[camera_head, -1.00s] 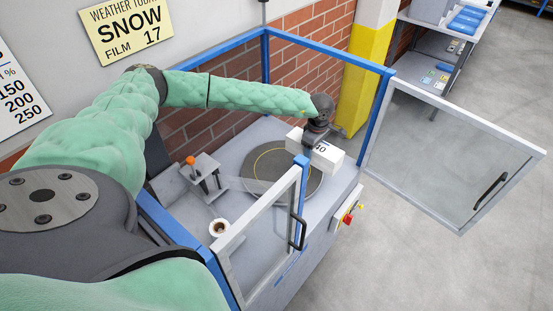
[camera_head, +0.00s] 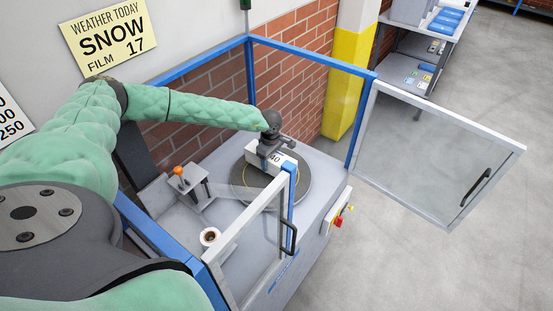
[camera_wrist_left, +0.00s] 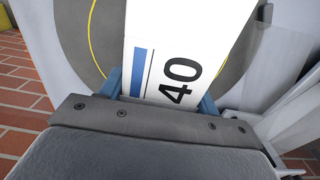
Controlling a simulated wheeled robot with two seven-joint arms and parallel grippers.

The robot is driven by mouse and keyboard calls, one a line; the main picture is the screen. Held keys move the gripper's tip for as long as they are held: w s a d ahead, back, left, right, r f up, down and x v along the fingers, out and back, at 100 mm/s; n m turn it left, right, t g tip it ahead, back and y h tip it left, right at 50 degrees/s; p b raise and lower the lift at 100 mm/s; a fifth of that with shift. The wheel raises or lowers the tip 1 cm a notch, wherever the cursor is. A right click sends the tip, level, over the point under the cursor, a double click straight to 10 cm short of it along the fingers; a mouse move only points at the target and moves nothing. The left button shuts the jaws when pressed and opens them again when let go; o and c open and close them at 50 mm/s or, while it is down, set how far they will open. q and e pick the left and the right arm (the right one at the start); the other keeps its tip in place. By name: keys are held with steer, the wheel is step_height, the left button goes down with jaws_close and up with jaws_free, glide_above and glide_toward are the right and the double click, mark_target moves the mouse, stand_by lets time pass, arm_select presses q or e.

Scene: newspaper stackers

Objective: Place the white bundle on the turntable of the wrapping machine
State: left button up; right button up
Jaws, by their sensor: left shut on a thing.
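The white bundle (camera_head: 283,159), marked 40, is in my left gripper (camera_head: 270,154), over the dark round turntable (camera_head: 290,192) with a yellow ring. In the left wrist view the bundle (camera_wrist_left: 180,35) sits between the blue fingers of the left gripper (camera_wrist_left: 162,88), which is shut on it. The turntable (camera_wrist_left: 72,38) shows below and beside the bundle. I cannot tell whether the bundle touches the turntable. The wrapping machine (camera_head: 340,188) has a blue frame and open doors. My right gripper is not in view.
An open glazed door (camera_head: 425,155) stands out at the right. A nearer door (camera_head: 250,250) stands at the front of the machine. A small stand with an orange knob (camera_head: 178,171) and a film roll (camera_head: 209,237) sit left of the turntable. A brick wall (camera_head: 290,95) is behind.

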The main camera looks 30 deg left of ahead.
arm_select(q)
steer(key=shift+f, duration=1.95)
steer(key=shift+f, duration=0.1)
steer(key=o, duration=1.8)
steer(key=shift+c, duration=0.2)
